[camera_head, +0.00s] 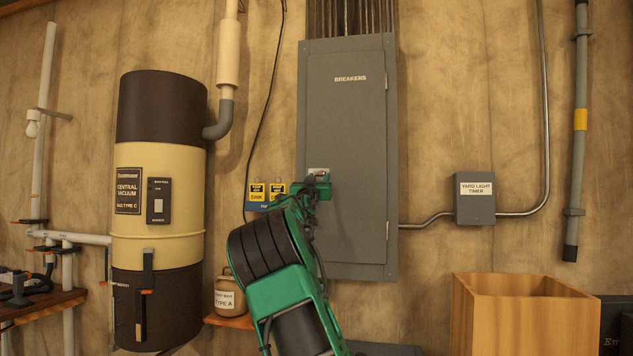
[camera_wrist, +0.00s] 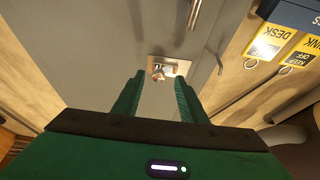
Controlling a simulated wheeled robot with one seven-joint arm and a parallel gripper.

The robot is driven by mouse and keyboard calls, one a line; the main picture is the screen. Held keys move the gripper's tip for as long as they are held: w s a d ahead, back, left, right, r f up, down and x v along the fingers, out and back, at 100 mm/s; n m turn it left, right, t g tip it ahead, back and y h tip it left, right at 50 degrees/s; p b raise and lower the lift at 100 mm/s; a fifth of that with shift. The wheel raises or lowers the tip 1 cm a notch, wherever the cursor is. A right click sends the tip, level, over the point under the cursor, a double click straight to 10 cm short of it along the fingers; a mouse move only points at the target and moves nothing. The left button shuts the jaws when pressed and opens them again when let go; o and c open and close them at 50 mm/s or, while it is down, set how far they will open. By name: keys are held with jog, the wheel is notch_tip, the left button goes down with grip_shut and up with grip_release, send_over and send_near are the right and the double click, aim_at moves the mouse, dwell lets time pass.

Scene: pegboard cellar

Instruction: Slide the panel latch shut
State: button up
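The grey breaker panel (camera_head: 345,120) hangs on the wall, marked BREAKERS, with its door lying flat against the box. Its latch (camera_head: 318,171) is a small pale metal plate at the left edge of the door, partly hidden by my gripper (camera_head: 314,184). In the wrist view the latch (camera_wrist: 170,66) shows as a metal plate with a small knob, just beyond my fingertips. My gripper (camera_wrist: 158,85) is open, its two green fingers apart and nothing held between them. The knob lines up with the gap; I cannot tell whether a finger touches it.
Yellow tags (camera_head: 267,192) hang left of the panel, and show at upper right in the wrist view (camera_wrist: 280,45). A central vacuum canister (camera_head: 160,215) stands further left.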

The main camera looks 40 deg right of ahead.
aim_at(313, 171)
jog(key=shift+x, duration=1.4)
jog(key=shift+c, duration=0.5)
grip_shut()
jog(key=shift+w+a, duration=1.1)
jog(key=shift+w, duration=0.3)
jog(key=shift+o, duration=0.5)
grip_release()
jog(key=v, duration=1)
jog(key=shift+a+f, duration=0.25)
jog(key=shift+s, duration=0.15)
